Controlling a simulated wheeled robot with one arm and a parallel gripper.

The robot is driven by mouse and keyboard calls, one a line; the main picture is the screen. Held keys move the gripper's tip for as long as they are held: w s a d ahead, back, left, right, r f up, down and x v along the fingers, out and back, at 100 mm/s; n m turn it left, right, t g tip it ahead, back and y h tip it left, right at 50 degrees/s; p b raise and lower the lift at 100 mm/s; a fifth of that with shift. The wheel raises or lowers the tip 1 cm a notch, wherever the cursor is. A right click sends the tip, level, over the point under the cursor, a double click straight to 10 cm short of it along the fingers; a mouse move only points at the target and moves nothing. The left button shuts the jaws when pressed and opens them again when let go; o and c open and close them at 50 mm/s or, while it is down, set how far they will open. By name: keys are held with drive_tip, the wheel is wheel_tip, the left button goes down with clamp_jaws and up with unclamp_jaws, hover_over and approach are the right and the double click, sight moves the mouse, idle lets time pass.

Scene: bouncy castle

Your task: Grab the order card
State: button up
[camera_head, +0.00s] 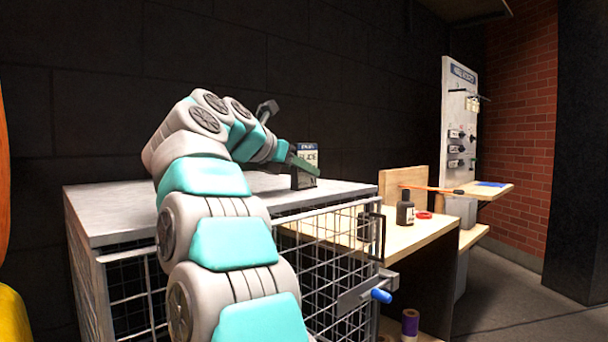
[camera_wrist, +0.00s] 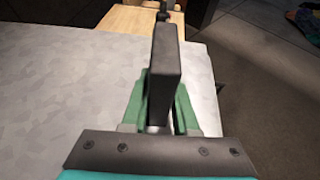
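The order card (camera_head: 306,168) stands upright on the grey top of a wire cage, with a blue header and a dark body. In the wrist view I see a dark upright slab (camera_wrist: 165,75), seemingly the card edge-on, in the middle of the picture. My gripper (camera_head: 301,162) is at the card, partly in front of it in the head view. Its green fingers (camera_wrist: 163,105) lie on either side of the slab in the wrist view. The slab hides the inner faces of the fingertips, so I cannot tell whether they press on it.
The grey cage top (camera_head: 110,208) is otherwise mostly clear. To its right, a wooden table (camera_head: 425,232) holds a dark bottle (camera_head: 405,210) and a red ring (camera_head: 424,215). A white display board (camera_head: 459,120) stands farther back. A dark wall is behind the cage.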

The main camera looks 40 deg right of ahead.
clamp_jaws()
drive_tip(key=shift+r, duration=0.1)
idle(0.3)
